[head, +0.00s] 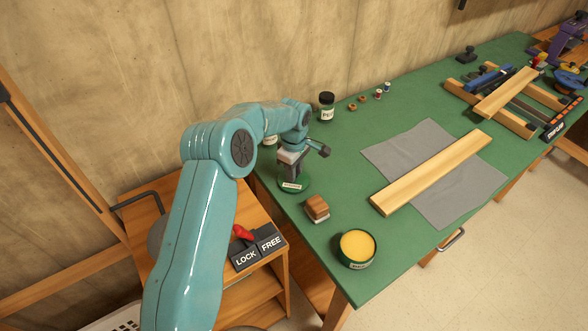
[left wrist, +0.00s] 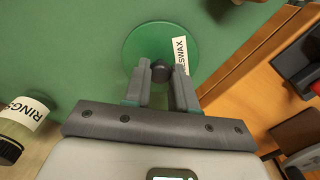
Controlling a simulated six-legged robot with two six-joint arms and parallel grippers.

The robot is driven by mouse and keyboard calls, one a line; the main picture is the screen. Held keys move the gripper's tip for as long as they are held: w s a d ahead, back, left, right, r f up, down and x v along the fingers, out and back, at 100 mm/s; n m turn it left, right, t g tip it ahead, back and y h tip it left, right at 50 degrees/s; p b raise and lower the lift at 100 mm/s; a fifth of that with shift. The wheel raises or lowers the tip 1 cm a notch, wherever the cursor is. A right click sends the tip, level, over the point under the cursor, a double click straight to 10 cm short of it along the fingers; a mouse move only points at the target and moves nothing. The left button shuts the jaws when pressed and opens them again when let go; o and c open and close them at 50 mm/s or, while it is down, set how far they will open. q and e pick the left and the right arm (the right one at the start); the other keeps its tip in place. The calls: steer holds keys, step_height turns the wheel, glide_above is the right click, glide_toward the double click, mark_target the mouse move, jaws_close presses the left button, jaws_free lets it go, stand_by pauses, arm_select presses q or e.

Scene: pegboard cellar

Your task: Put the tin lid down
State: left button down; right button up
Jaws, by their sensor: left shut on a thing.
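The tin lid (head: 297,187) is a round dark green disc with a white label and a small dark knob. It lies level, at or just above the green bench near its left end; I cannot tell if it touches. In the left wrist view the lid (left wrist: 145,42) shows "ESWAX" on its label. My left gripper (head: 291,173) is shut on the lid's knob, with the two fingers (left wrist: 162,75) on either side of it. The open tin (head: 356,246), full of yellow wax, stands near the bench's front edge. My right gripper is not in view.
A wooden block brush (head: 316,208) sits between lid and tin. A black-capped jar (head: 326,107) stands behind; a jar labelled "RINGS" (left wrist: 22,122) is beside my gripper. A board (head: 430,172) lies on a grey cloth (head: 400,152). A lower wooden stand holds a LOCK/FREE panel (head: 257,248).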

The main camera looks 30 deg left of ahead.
arm_select(q)
steer(key=shift+f, duration=0.3)
steer(key=c, duration=0.9)
jaws_free()
steer(key=shift+r, duration=0.1)
step_height(320, 180, up, 12)
steer(key=shift+r, duration=0.2)
steer(key=shift+f, duration=0.1)
